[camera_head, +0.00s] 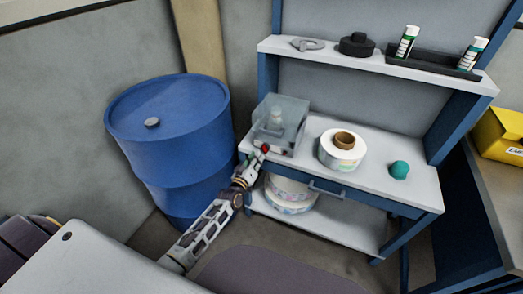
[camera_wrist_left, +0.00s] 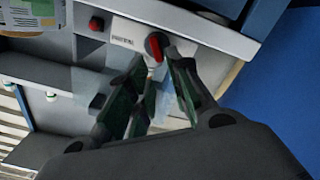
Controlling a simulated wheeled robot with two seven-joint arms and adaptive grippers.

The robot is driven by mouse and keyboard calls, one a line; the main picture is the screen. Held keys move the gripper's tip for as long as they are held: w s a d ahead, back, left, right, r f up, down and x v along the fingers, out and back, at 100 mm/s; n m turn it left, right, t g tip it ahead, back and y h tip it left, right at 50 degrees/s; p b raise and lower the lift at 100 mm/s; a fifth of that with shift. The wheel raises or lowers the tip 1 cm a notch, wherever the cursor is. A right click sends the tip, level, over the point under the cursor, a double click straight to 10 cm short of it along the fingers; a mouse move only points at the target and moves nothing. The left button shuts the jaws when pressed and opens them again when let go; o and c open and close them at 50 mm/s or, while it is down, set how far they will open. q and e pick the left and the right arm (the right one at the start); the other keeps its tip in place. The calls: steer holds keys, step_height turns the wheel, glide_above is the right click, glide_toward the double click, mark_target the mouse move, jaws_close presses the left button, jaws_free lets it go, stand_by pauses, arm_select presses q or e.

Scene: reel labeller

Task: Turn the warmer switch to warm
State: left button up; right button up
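The warmer is a small machine with a clear, greyish cover (camera_head: 280,122) at the left end of the bench top. In the left wrist view its pale front panel (camera_wrist_left: 126,34) carries a small printed label and a red switch knob (camera_wrist_left: 154,46) with a dark surround. My left gripper (camera_head: 262,152) is at the front of the warmer. In the wrist view its fingers (camera_wrist_left: 160,68) are apart, with the knob between or just past their tips; contact cannot be told. My right gripper is out of view.
A label reel (camera_head: 341,151) and a teal ball (camera_head: 399,170) lie on the bench (camera_head: 420,193) to the right. More reels (camera_head: 291,194) sit on the lower shelf. A blue drum (camera_head: 170,140) stands left of the bench. Bottles (camera_head: 407,41) stand on the upper shelf.

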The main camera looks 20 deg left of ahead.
mark_target(262, 148)
arm_select(q)
steer(key=shift+w, duration=1.15)
steer(key=shift+w+b, duration=0.3)
steer(key=shift+w, duration=0.95)
steer(key=shift+w+d, duration=0.1)
steer(key=shift+w, duration=0.55)
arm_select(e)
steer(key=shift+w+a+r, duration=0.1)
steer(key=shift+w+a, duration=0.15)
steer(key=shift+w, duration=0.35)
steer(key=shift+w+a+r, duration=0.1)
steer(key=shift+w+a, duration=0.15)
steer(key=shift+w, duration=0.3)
arm_select(q)
steer(key=shift+c, duration=0.4)
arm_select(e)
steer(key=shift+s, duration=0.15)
arm_select(q)
jaws_close()
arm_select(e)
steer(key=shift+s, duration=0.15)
